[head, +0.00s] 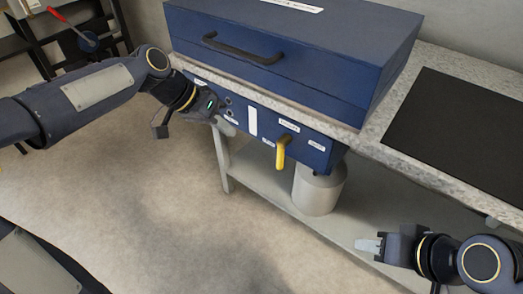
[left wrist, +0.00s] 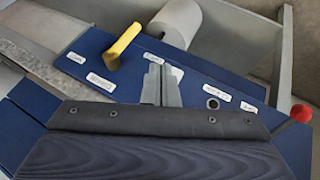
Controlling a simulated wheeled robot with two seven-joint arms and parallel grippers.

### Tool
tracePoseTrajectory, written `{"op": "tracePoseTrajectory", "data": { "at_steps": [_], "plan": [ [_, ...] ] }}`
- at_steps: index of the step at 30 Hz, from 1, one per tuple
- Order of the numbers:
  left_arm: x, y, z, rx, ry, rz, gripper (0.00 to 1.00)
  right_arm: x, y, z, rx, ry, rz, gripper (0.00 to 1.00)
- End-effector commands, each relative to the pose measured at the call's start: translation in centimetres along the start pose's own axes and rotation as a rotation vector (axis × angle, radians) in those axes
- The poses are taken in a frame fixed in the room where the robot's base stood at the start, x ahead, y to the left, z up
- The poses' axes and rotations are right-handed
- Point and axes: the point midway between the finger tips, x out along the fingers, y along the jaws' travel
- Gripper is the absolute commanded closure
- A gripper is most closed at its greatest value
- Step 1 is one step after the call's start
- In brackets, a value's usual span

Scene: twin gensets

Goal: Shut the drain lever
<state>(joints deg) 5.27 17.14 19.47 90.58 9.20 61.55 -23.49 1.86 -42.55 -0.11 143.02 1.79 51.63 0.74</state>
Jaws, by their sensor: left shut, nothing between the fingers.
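The yellow drain lever (head: 281,152) is on the blue front panel (head: 262,122) under the blue box. In the head view its handle points down, slightly tilted. In the left wrist view the lever (left wrist: 123,47) is up and left of my fingers, clearly apart from them. My left gripper (head: 228,126) is at the panel's left part, left of the lever. Its fingers (left wrist: 161,85) are together with nothing between them. My right gripper (head: 369,245) is low at the right, near the lower shelf, away from the lever. Its finger gap is not clear.
The blue box (head: 285,45) with a black handle (head: 242,50) is above. A red knob (left wrist: 302,113) shows in the left wrist view. A black mat (head: 460,130) lies on the counter.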

Motion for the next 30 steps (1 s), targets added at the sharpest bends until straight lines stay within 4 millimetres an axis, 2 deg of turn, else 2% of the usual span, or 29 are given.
{"op": "tracePoseTrajectory", "data": {
  "at_steps": [5,18,24,30],
  "plan": [
    [1.9,-0.1,0.2,0.000,-0.004,0.003,1.00,0.7,0.3,0.4,0.000,0.000,0.000,0.64],
    [10.8,0.1,0.2,0.003,-0.003,0.002,1.00,3.7,1.7,1.9,0.000,0.000,0.000,0.64],
    [11.6,2.7,0.1,0.003,-0.001,0.000,1.00,4.4,2.0,2.2,0.000,0.000,0.000,0.64],
    [11.9,3.5,0.1,0.001,0.000,-0.001,1.00,4.5,2.1,2.3,0.000,0.000,0.000,0.64]
  ]
}}
